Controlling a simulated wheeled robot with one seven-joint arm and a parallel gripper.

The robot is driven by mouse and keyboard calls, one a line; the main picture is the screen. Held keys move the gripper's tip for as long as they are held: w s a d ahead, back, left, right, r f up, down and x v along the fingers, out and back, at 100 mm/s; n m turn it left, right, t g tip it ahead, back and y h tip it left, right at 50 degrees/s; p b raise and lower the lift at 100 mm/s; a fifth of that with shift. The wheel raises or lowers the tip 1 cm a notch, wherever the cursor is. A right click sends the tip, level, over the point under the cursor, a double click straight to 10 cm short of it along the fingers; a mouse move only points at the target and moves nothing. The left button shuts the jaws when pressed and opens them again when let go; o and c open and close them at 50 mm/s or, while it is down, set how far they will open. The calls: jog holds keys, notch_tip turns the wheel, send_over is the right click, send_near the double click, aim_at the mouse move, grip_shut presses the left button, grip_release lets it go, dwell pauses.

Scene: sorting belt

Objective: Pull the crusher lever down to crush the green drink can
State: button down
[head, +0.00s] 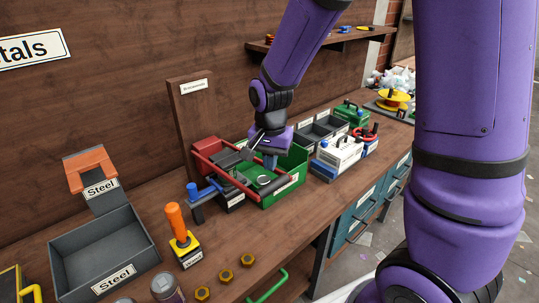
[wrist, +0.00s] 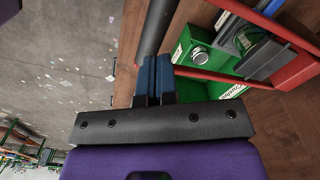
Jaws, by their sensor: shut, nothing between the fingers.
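The can crusher (head: 212,146) stands on the bench, with red side walls and dark grey blocks. Its lever is a red two-armed frame (head: 222,181) ending in a dark crossbar grip (wrist: 163,25). The lever reaches out over a green bin towards the bench front, looking near level. A green can (wrist: 257,46) lies partly hidden among the dark blocks in the wrist view; I cannot tell whether it is crushed. My gripper (head: 270,161) is shut and empty, its blue fingertips (wrist: 154,74) pointing down close to the dark grip. I cannot tell whether they touch it.
The green bin (head: 297,160) holds a round silver-topped item. A grey Steel bin (head: 93,252) and an orange-handled tool (head: 176,224) stand to the left. Grey trays (head: 325,129) and a white-and-blue box (head: 340,154) stand to the right. Small brass nuts lie near the front edge.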

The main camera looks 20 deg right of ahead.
aim_at(272, 182)
jog(key=shift+s+f, duration=0.15)
jog(key=shift+f, duration=0.4)
jog(key=shift+s+d+f, duration=0.1)
jog(key=shift+s+f, duration=0.1)
jog(key=shift+f, duration=1.95)
jog(key=shift+s+d+f, duration=0.1)
jog(key=shift+s+f, duration=0.05)
jog(key=shift+f, duration=2.15)
jog(key=shift+f, duration=0.1)
jog(key=shift+w+a+r, duration=0.1)
jog(key=shift+w+r, duration=0.05)
jog(key=shift+r, duration=0.8)
jog(key=shift+w+a+r, duration=0.1)
jog(key=shift+r, duration=0.85)
jog(key=shift+d, duration=0.1)
